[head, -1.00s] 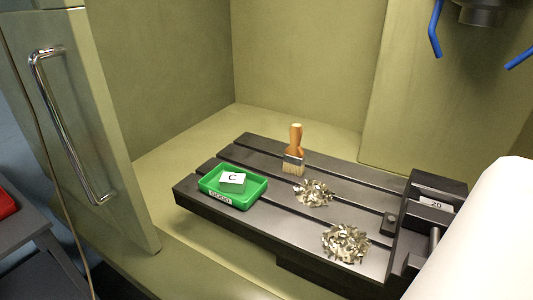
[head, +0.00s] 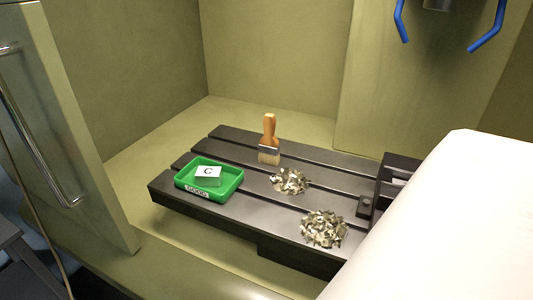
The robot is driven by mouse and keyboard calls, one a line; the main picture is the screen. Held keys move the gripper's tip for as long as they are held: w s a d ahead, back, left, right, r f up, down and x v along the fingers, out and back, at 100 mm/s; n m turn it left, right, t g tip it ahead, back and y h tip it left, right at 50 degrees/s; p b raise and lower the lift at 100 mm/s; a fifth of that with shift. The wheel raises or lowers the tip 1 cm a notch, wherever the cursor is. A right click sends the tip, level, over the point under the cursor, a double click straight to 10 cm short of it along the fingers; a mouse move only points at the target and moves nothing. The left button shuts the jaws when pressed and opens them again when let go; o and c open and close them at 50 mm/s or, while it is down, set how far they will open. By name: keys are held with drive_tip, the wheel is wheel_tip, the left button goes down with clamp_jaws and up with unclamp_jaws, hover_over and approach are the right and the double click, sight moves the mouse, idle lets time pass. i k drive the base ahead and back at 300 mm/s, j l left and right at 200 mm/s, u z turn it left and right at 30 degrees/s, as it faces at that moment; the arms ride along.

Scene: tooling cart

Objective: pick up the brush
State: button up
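The brush (head: 269,139) has an orange-brown wooden handle, a metal band and pale bristles. In the head view it stands upright, bristles down, on the far part of the dark slotted machine table (head: 240,214). Its bristles are just behind a pile of metal chips (head: 290,181). My gripper is not in view. A large white shape, likely part of my arm, fills the lower right and hides the right end of the table.
A green tray (head: 237,187) holding a block marked C (head: 208,171) sits on the table's left end. A second chip pile (head: 325,228) lies nearer. A dark vise (head: 394,172) is at right. Blue nozzles (head: 488,28) hang above. The open door (head: 88,130) stands at left.

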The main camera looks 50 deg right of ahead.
sight(269, 145)
drive_tip(key=j, duration=0.35)
drive_tip(key=i+j, duration=0.1)
drive_tip(key=j, duration=0.25)
drive_tip(key=j+z, duration=0.25)
drive_tip(key=z, duration=0.2)
drive_tip(key=j+z, duration=0.25)
drive_tip(key=z, duration=1.3)
drive_tip(key=i+l, duration=0.1)
drive_tip(key=i, duration=0.45)
